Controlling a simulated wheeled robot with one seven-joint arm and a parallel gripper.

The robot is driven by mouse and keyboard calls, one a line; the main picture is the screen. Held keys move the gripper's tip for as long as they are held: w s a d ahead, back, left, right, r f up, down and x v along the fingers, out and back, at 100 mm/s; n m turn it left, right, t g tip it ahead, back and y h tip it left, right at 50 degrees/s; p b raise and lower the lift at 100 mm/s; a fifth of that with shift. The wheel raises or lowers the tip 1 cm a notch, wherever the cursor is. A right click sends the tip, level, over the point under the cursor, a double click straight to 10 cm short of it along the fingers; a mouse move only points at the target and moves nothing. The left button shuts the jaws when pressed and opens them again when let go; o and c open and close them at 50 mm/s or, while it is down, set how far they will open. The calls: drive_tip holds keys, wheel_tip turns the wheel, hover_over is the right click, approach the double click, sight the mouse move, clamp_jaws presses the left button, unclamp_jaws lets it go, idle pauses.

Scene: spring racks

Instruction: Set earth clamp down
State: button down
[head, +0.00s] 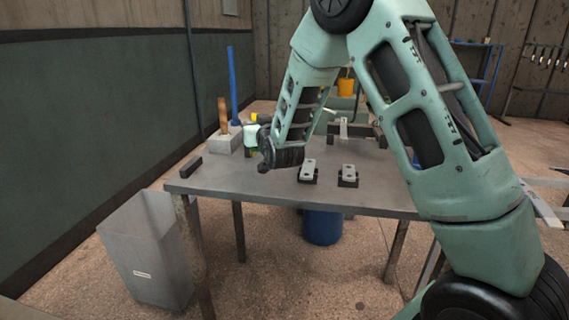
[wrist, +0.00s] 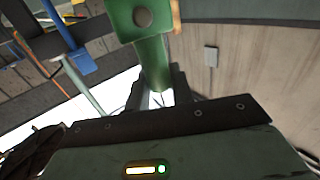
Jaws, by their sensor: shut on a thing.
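A green piece with a dark round spot (wrist: 150,60), which looks like the earth clamp, is between the dark fingers of my gripper (wrist: 160,98) in the wrist view. My gripper is shut on it. In the head view my gripper (head: 264,148) is over the back left part of the grey metal table (head: 240,188). The arm link and wrist hide most of the grip there, so I cannot make out the clamp clearly or tell whether it touches the table.
Two small metal blocks on black bases (head: 309,172) (head: 348,176) stand near the front edge. A black bar (head: 191,167) lies at the left corner. A pale block (head: 225,141) holds upright tools behind it. A grey bin (head: 150,250) and blue bucket (head: 322,228) are on the floor.

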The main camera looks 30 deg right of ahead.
sight(258, 151)
wheel_tip(258, 151, down, 8)
drive_tip(key=shift+f, duration=0.15)
drive_tip(key=c, duration=1.2)
unclamp_jaws()
drive_tip(key=shift+s, duration=0.2)
drive_tip(key=s+a+b, duration=0.2)
drive_tip(key=s, duration=1)
drive_tip(key=s+a+f+n+g+y, duration=0.25)
drive_tip(key=s+a+g, duration=0.25)
drive_tip(key=a, duration=0.5)
drive_tip(key=s+a+f+n+g+y, duration=0.15)
drive_tip(key=s+a+g+y, duration=0.35)
drive_tip(key=a, duration=0.5)
drive_tip(key=s+r+n+g+h, duration=0.1)
drive_tip(key=s+n+g, duration=0.2)
drive_tip(key=s, duration=0.8)
drive_tip(key=s+a+r+n+g+h, duration=0.1)
drive_tip(key=s+g, duration=0.3)
drive_tip(key=s, duration=0.8)
drive_tip(key=shift+a+r+n+g+h, duration=0.25)
drive_tip(key=shift+r+n+h, duration=0.2)
drive_tip(key=shift+n+h, duration=0.4)
